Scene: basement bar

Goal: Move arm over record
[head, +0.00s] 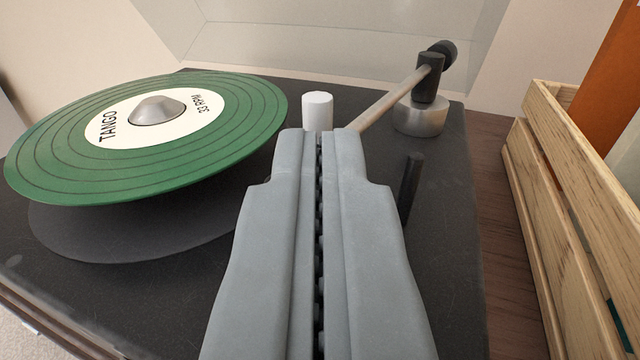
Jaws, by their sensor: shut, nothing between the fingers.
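A green record (215,155) with a white "TANGO 33 RPM" label lies on the turntable (120,295) at the left, around a metal spindle cap (157,110). The tonearm (388,98) runs from its pivot (420,115) at the back right toward the front left. Its front end is hidden behind my gripper, so I cannot tell whether I touch it. The visible part is to the right of the record. My gripper (319,133) is shut and empty, pointing away from me over the right part of the turntable, right of the record.
A white cylindrical post (317,111) stands just beyond my fingertips. A short black peg (411,180) stands to the right of my gripper. A wooden crate (560,210) holding an orange item (607,85) is at the right. A clear raised lid (330,50) is behind.

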